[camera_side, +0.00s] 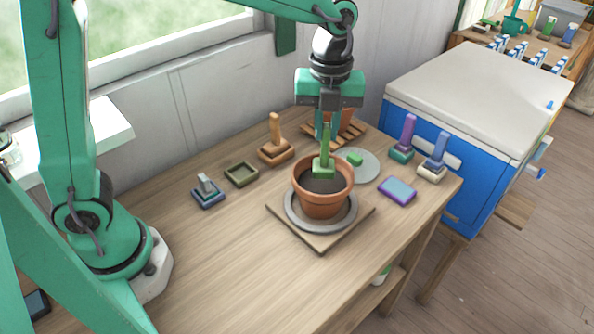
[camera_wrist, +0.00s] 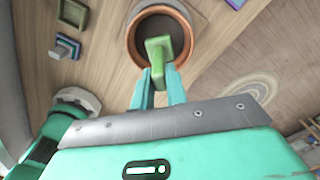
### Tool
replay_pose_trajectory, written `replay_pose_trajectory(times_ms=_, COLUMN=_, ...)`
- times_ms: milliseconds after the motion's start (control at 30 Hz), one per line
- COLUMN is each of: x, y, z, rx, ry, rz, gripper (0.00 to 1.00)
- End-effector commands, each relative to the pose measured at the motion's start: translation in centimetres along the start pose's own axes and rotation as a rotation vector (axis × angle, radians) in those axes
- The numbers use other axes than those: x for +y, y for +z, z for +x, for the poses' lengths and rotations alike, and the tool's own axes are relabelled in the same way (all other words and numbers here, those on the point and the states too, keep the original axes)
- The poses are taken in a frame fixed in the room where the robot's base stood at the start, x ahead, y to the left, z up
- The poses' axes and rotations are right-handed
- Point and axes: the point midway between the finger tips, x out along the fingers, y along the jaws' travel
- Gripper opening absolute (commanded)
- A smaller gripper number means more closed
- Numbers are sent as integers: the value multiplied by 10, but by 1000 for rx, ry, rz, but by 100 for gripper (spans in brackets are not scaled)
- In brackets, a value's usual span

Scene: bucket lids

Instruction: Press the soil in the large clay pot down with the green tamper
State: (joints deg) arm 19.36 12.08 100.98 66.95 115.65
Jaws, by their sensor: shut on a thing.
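The large clay pot (camera_side: 323,203) stands on a grey saucer (camera_side: 296,217) on a square wooden board, with dark soil (camera_side: 318,184) inside. My gripper (camera_side: 328,133) is above the pot and shut on the green tamper (camera_side: 325,158), whose handle points up. The tamper's block is at the pot's mouth, over the soil; I cannot tell whether it touches. In the wrist view the green tamper (camera_wrist: 159,55) sits between the fingertips (camera_wrist: 158,82), in front of the clay pot (camera_wrist: 136,54) and its soil (camera_wrist: 163,28).
An orange-brown tamper (camera_side: 276,145), a small dish (camera_side: 241,174) and a grey-blue tamper (camera_side: 207,190) stand left of the pot. The table's front left is clear.

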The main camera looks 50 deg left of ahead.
Motion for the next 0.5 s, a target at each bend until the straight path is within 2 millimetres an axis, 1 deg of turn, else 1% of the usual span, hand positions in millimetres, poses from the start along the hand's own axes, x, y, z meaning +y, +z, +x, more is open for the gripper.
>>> replay_pose_trajectory(times_ms=500, x=0, y=0, z=9, rx=0, ry=1, rz=0, gripper=0)
